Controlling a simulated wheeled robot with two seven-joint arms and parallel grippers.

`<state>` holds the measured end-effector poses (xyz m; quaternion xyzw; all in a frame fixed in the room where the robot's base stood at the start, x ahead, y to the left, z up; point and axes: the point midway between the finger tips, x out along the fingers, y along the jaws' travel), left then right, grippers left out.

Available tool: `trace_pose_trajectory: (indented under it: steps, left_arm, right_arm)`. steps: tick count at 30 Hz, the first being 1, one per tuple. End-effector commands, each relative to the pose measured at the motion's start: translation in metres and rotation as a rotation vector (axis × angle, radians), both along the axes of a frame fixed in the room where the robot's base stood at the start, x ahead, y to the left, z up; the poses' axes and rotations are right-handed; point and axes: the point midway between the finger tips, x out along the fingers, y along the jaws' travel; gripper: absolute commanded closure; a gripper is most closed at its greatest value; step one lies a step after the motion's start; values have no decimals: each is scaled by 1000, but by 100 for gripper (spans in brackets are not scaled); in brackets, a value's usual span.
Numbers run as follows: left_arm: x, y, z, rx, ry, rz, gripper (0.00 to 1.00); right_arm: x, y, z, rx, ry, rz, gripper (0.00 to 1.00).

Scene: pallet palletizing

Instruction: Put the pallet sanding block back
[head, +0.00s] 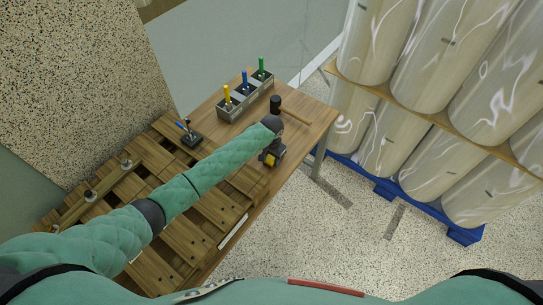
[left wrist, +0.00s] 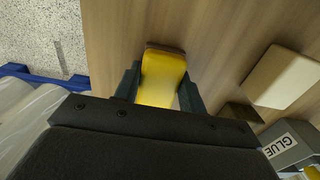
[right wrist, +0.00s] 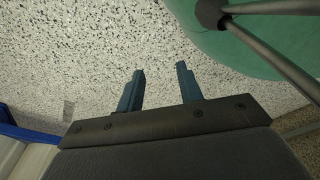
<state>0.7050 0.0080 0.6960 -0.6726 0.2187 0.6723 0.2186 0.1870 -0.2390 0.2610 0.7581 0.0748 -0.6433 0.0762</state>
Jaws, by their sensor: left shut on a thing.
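The sanding block is yellow with a brown edge; it shows in the left wrist view (left wrist: 162,78) between the fingers of my left gripper (left wrist: 160,92). In the head view the yellow block (head: 271,160) shows at the end of my left arm, over the right part of the wooden table (head: 312,112). My left gripper is shut on it. I cannot tell whether the block touches the tabletop. My right gripper (right wrist: 160,85) shows only in the right wrist view, with its fingers apart and empty, above the speckled floor.
A wooden pallet (head: 185,236) covers the table's left part. A grey caddy (head: 238,106) with several coloured-handled tools and a mallet (head: 296,115) stand near the back. Wrapped cylinders stand at right.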

Motion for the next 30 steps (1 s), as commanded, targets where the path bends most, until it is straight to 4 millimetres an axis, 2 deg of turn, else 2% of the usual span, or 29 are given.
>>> trace_pose_trajectory:
  steps: [8, 9, 12, 20, 26, 29, 30]
  left_arm:
    - [0, 0, -3, 0, 0, 0, 85]
    - [0, 0, -3, 0, 0, 0, 54]
    - [0, 0, -3, 0, 0, 0, 38]
    - [0, 0, -2, 0, 0, 0, 38]
    - [0, 0, 10, -1, -2, -1, 38]
    - [0, 0, 25, -1, -2, -1, 38]
    - [0, 0, 33, 0, -2, 0, 38]
  right_arm:
    - [1, 0, 0, 0, -1, 0, 64]
    - [2, 0, 0, 0, -2, 0, 64]
    - [1, 0, 0, 1, -2, -1, 64]
    - [1, -1, 0, -1, -1, -1, 64]
    - [0, -1, -5, -2, 4, -1, 64]
    - [10, 1, -4, 0, -3, 0, 64]
    - [24, 5, 1, 2, -17, 1, 64]
